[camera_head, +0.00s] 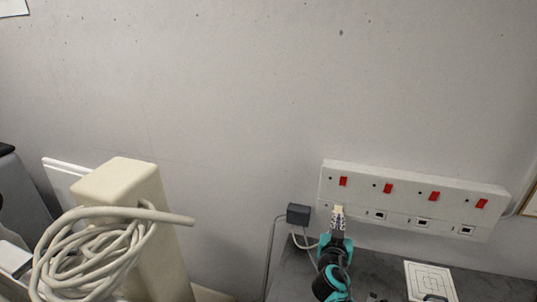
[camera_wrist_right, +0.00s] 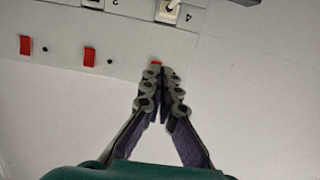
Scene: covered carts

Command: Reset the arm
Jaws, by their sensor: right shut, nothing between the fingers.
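My right gripper (camera_head: 338,212) is shut and empty. In the head view it is at the left end of the white socket panel (camera_head: 410,190), below the leftmost red switch (camera_head: 343,181). In the right wrist view the closed fingertips (camera_wrist_right: 163,72) overlap a red switch (camera_wrist_right: 156,64) and partly hide it; I cannot tell whether they touch it. A pale plug or cable end (camera_wrist_right: 170,8) sits at a socket at the top edge of that view. My left gripper is not in view.
A dark adapter (camera_head: 299,214) with hanging cables is just left of the panel. A cream post (camera_head: 125,190) with a coiled cable (camera_head: 90,255) stands at the left. A white card (camera_head: 430,281) lies on the grey surface (camera_head: 385,268). The wall above is clear.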

